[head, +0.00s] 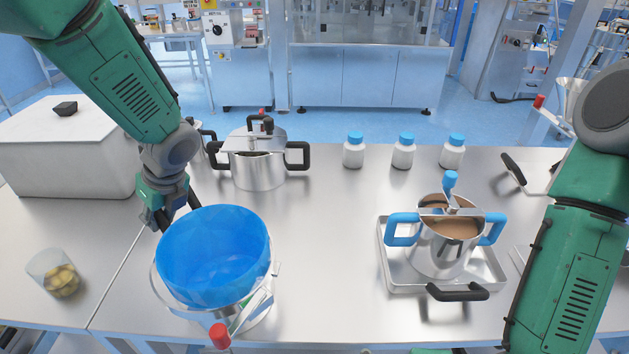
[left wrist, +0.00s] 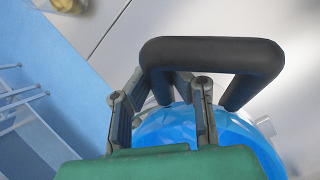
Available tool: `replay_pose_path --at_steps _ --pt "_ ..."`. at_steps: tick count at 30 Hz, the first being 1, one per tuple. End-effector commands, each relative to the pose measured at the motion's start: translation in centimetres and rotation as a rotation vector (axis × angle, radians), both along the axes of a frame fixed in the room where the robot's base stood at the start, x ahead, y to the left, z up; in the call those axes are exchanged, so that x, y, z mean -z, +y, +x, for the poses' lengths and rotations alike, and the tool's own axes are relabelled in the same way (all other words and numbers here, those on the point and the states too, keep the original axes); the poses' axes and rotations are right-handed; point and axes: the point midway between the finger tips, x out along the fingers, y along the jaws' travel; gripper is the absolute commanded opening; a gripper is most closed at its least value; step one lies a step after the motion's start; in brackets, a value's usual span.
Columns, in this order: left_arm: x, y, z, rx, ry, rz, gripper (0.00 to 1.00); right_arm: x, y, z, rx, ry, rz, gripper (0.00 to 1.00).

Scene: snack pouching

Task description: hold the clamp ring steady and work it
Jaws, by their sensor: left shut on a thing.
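A blue liner (head: 215,255) lines a round vessel at the front left of the table. A thin pale clamp ring (head: 176,307) goes around its upper part, with a lever at the front ending in a red knob (head: 219,336). My left gripper (head: 158,215) is at the far left side of the vessel. In the left wrist view its fingers (left wrist: 163,108) are shut on one leg of a black loop handle (left wrist: 212,51), beside the blue liner (left wrist: 240,140). What the handle joins is hidden. My right arm is at the right; its gripper is out of view.
A steel pot (head: 258,172) with black handles stands behind. A blue-handled pot (head: 440,262) of brown filling sits on a metal tray (head: 490,276). Several white bottles (head: 403,155) stand at the back, a jar (head: 52,273) at left. The table's middle is clear.

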Motion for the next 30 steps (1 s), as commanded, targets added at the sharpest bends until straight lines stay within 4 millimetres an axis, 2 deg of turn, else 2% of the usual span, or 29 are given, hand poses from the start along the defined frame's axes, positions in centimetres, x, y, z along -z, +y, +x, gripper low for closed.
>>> replay_pose_path --at_steps 2,3,5,17,20,30 --pt "0.0 0.0 0.0 -0.001 -0.001 -0.001 0.0 0.0 0.0 0.0 0.0 0.0 0.0 0.0" --pt "0.0 0.0 0.0 -0.001 -0.001 -0.001 0.22 0.0 0.0 0.0 0.0 0.0 0.0 0.0" --pt "0.0 0.0 0.0 -0.001 -0.001 -0.001 0.4 0.0 0.0 0.0 0.0 0.0 0.0 0.0" --pt "-0.6 -0.3 0.0 0.0 -0.002 -0.001 0.4 0.0 0.0 0.1 0.001 0.0 0.0 0.0" --pt "-1.9 -0.8 -0.1 0.0 -0.003 -0.001 0.4 0.0 0.1 0.1 0.001 0.0 0.0 0.0" --pt "-8.3 -3.6 -0.8 0.0 -0.004 -0.002 0.4 0.0 0.1 0.1 0.001 0.0 0.0 0.0"
